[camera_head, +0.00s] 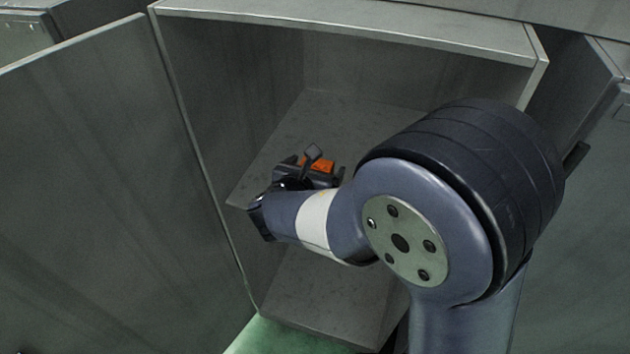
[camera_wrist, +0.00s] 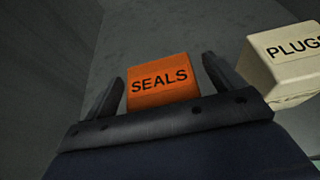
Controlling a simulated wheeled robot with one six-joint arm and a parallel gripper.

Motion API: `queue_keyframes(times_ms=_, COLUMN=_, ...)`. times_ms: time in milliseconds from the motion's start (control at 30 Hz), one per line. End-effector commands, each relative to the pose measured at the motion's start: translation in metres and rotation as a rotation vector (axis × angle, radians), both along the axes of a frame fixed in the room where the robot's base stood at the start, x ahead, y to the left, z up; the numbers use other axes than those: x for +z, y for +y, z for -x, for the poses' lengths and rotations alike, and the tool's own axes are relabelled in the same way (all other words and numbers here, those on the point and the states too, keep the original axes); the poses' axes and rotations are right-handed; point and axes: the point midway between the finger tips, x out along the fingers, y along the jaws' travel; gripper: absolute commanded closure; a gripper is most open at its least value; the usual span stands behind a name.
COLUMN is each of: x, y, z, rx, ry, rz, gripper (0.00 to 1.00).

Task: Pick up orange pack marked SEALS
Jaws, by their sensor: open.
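The orange pack marked SEALS (camera_wrist: 162,84) stands on a grey shelf inside an open cabinet. In the wrist view it sits between the two fingers of my gripper (camera_wrist: 163,90), with gaps showing on both sides. My gripper is open. In the head view only a small orange part of the pack (camera_head: 320,166) shows, because my gripper (camera_head: 312,168) and wrist partly hide it. I cannot tell how far along the fingers the pack sits.
A cream pack marked PLUGS (camera_wrist: 284,66) stands close to the right finger in the wrist view. The cabinet's shelf (camera_head: 330,125) is clear behind. An open door (camera_head: 100,180) bounds the left side, and the cabinet's top edge (camera_head: 350,28) runs above.

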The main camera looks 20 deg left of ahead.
Motion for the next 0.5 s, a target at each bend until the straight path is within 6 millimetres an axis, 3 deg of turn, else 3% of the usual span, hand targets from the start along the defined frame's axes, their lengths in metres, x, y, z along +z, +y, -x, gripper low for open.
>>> queue_keyframes(times_ms=133, x=0.0003, y=0.0001, z=0.0002, rx=0.000, ry=0.000, rz=0.000, gripper=0.11)
queue_keyframes(times_ms=500, x=0.0004, y=0.0000, z=0.0005, rx=0.000, ry=0.000, rz=0.000, gripper=0.41)
